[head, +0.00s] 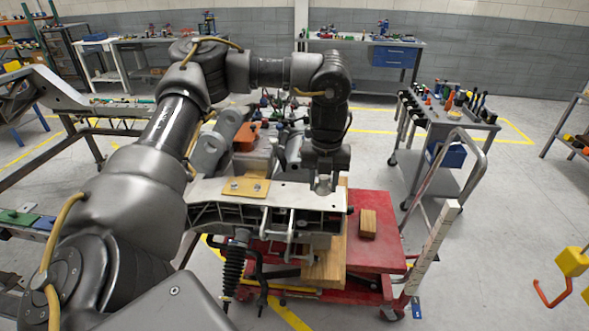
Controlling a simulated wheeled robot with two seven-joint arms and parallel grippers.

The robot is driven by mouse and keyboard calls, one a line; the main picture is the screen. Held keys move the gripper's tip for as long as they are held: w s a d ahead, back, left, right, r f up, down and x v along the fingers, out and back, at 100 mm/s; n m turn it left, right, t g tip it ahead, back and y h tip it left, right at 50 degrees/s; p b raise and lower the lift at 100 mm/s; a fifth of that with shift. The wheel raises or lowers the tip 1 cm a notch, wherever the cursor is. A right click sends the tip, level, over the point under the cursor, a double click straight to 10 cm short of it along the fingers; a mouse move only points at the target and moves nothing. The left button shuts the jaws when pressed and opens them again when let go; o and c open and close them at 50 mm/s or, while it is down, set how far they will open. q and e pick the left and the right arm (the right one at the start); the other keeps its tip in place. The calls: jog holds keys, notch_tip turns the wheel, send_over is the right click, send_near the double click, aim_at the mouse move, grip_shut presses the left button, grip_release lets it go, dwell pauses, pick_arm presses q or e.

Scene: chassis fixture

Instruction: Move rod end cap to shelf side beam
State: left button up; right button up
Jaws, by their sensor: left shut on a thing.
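My left arm reaches in from the left and bends down over the chassis fixture. My left gripper (323,175) points downward above the right end of the long light-grey beam (290,197). It is shut on a small grey cylindrical piece (323,186), which looks like the rod end cap. The piece is at the beam's top face; I cannot tell whether it touches it. The gripper hides part of the piece. I cannot tell for sure which part is the shelf side beam. My right gripper is not in view.
A red cart (375,232) carries the fixture, with a wooden block (368,222) on it. A grey tool trolley (440,122) stands at right. A workbench with blue drawers (395,57) is at the back.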

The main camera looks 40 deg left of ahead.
pick_arm(q)
jog(key=w+a+f+p, duration=0.1)
jog(key=w+a+f, duration=0.25)
jog(key=a, duration=0.25)
jog(key=p, duration=0.1)
send_over(312, 197)
jog(key=f, duration=0.4)
jog(key=shift+s+d+f, duration=0.3)
jog(key=shift+d, duration=0.05)
jog(key=shift+w+a+f, duration=0.15)
jog(key=shift+a+f, duration=0.15)
jog(key=shift+f, duration=0.1)
notch_tip(312, 197, down, 3)
jog(key=shift+w+a+f+p, duration=0.1)
jog(key=shift+w+f+p, duration=0.1)
jog(key=shift+p, duration=0.4)
jog(key=shift+s, duration=0.1)
jog(key=shift+f, duration=0.1)
jog(key=o, duration=1.1)
jog(key=shift+o, duration=0.3)
